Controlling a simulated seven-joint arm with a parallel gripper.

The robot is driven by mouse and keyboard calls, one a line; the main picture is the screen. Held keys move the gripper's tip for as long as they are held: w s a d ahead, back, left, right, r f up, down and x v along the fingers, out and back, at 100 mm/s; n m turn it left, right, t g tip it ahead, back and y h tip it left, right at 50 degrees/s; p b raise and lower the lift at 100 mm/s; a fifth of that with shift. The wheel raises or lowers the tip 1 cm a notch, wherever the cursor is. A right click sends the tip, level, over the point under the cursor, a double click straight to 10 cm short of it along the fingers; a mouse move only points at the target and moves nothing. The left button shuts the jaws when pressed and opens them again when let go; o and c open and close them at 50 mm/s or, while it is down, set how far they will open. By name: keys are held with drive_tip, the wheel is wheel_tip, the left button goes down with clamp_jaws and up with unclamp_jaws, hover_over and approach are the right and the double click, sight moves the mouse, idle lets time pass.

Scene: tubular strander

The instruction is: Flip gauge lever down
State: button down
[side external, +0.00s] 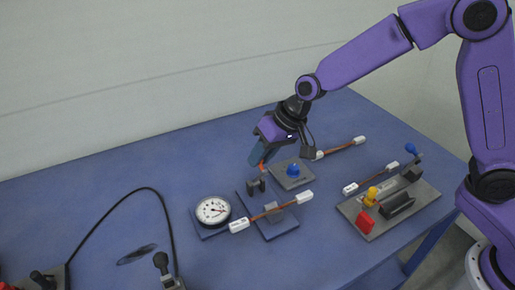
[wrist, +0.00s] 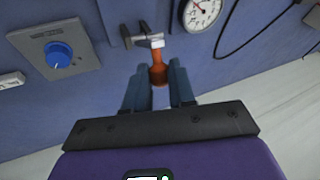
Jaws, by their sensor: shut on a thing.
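The round white gauge (side external: 213,210) sits on a small blue plate left of centre; in the wrist view the gauge (wrist: 202,12) is cut by the top edge. An orange lever (wrist: 158,74) with a pale end stands at a dark bracket (side external: 256,185) on the plate beside the gauge. My gripper (side external: 258,160) is above that bracket, its blue fingers pointing down and left. In the wrist view my gripper (wrist: 159,68) has the orange lever between its fingertips and is shut on it. In the side view only a bit of orange shows at the fingers.
A grey plate with a blue knob (side external: 293,170) is close behind and right of the bracket. A cable with white connectors (side external: 270,212) lies across the plate in front. A grey fixture (side external: 390,208) with red, yellow and blue parts is at right. The table's left middle is mostly clear.

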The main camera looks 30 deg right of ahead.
sight(280, 212)
drive_tip(key=shift+s+t, duration=0.3)
drive_tip(key=shift+s, duration=0.25)
drive_tip(key=shift+s+f, duration=0.7)
drive_tip(key=shift+s, duration=0.3)
drive_tip(key=shift+s+f, duration=0.65)
drive_tip(key=shift+s, duration=0.4)
drive_tip(key=shift+s+f, duration=0.7)
drive_tip(key=shift+s, duration=0.3)
drive_tip(key=shift+s+f+n+t, duration=0.4)
drive_tip(key=shift+s+f+t, duration=0.2)
drive_tip(key=shift+f+t, duration=0.4)
drive_tip(key=shift+s+a+f+t, duration=0.1)
drive_tip(key=shift+s+f+t, duration=0.15)
drive_tip(key=shift+f+t, duration=0.5)
drive_tip(key=shift+r+t, duration=0.1)
drive_tip(key=shift+t, duration=0.15)
drive_tip(key=c, duration=0.9)
unclamp_jaws()
drive_tip(key=shift+c, duration=0.2)
drive_tip(key=shift+r, duration=0.15)
